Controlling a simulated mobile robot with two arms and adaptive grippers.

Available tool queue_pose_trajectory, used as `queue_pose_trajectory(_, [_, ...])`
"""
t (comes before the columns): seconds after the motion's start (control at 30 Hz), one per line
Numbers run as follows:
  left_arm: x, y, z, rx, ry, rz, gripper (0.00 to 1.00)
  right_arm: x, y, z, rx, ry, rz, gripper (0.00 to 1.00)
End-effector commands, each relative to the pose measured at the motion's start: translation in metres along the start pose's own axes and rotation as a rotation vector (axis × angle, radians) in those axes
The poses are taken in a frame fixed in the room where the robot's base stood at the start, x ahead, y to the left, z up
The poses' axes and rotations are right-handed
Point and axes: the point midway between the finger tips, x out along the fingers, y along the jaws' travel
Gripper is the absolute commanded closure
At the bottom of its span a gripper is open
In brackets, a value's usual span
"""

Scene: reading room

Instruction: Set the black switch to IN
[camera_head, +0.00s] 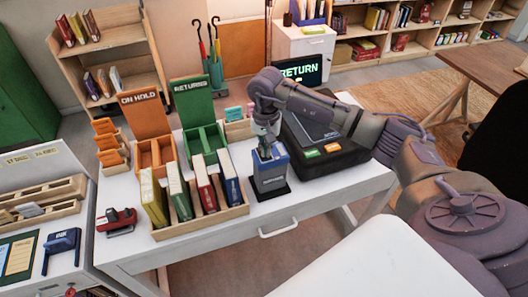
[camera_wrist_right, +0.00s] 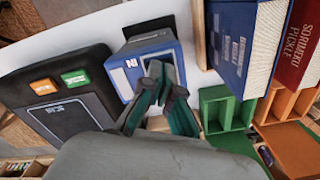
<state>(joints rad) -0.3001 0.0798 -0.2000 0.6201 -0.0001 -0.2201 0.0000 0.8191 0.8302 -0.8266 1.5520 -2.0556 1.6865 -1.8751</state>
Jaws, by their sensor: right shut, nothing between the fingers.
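A blue device (camera_head: 270,170) stands upright on a black base on the white desk (camera_head: 290,215), right of the book tray. In the right wrist view the blue device (camera_wrist_right: 125,75) shows a white "IN" label (camera_wrist_right: 131,64). My right gripper (camera_head: 266,150) is shut and empty, pointing down at the top of the device. In the wrist view its fingertips (camera_wrist_right: 165,78) overlap the device's face; I cannot tell whether they touch it. The black switch cannot be made out and may be hidden behind the fingers. My left gripper is not in view.
A black pad (camera_head: 325,140) with orange and green buttons lies right of the device, by a screen (camera_head: 301,70) reading "RETURN". A wooden tray (camera_head: 205,224) of books stands left, before the ON HOLD (camera_head: 144,113) and RETURNED (camera_head: 192,98) boxes. The desk's front edge is clear.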

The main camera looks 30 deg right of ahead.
Motion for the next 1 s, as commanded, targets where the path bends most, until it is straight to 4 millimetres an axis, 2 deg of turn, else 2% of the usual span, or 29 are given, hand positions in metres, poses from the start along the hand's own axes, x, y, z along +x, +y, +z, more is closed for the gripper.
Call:
queue_pose_trajectory(0.57, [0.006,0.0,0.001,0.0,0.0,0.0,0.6,0.007,0.0,0.0,0.0,0.0,0.0,1.0])
queue_pose_trajectory(1.0, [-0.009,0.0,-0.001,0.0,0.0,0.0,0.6,-0.024,0.0,-0.001,0.0,0.001,0.0,1.0])
